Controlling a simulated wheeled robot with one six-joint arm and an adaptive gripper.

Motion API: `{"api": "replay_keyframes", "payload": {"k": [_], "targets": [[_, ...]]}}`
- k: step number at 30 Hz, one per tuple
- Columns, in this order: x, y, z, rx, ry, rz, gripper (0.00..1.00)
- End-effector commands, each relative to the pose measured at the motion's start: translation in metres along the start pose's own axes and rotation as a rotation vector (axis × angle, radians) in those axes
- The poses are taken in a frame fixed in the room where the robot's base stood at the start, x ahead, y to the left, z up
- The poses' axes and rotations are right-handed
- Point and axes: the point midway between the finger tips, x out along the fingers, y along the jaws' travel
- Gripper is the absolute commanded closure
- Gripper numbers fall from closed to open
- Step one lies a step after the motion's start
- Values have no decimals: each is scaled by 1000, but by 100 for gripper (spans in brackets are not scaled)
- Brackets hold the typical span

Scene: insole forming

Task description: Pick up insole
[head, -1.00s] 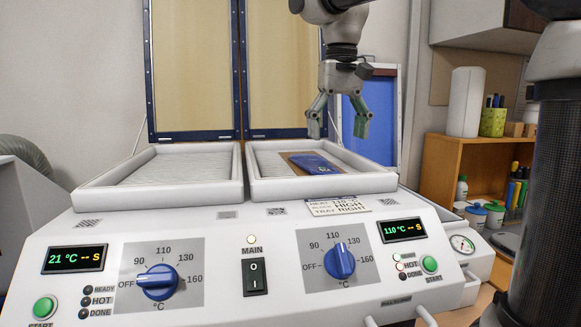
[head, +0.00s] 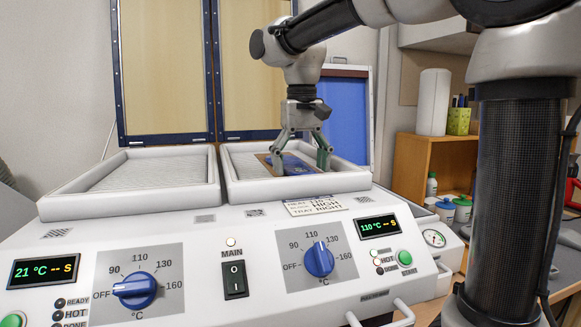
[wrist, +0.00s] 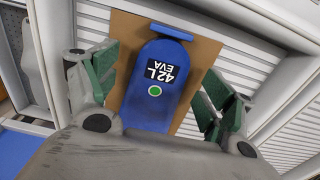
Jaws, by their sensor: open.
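The blue insole (wrist: 155,100) lies on a brown sheet (wrist: 191,54) in the right tray (head: 232,190) of the white machine. In the head view the insole (head: 286,162) shows between the fingers of my gripper (head: 300,160). My gripper (wrist: 155,85) is open, with its green-padded fingers on either side of the insole, apart from it in the wrist view. The near end of the insole is hidden by the gripper body in the wrist view.
The left tray (head: 95,196) looks empty. Two raised lids (head: 165,70) stand behind the trays. The front panel has blue knobs (head: 319,259) and displays; the right one reads 110 °C, the left 21 °C. A wooden shelf (head: 412,150) with bottles stands at the right.

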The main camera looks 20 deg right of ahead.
Motion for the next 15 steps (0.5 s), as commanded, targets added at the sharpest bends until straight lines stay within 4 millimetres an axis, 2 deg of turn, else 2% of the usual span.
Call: {"api": "replay_keyframes", "payload": {"k": [1, 8, 15], "targets": [[0, 0, 0, 0, 0, 0, 18], [0, 0, 0, 0, 0, 0, 58], [0, 0, 0, 0, 0, 0, 59]]}}
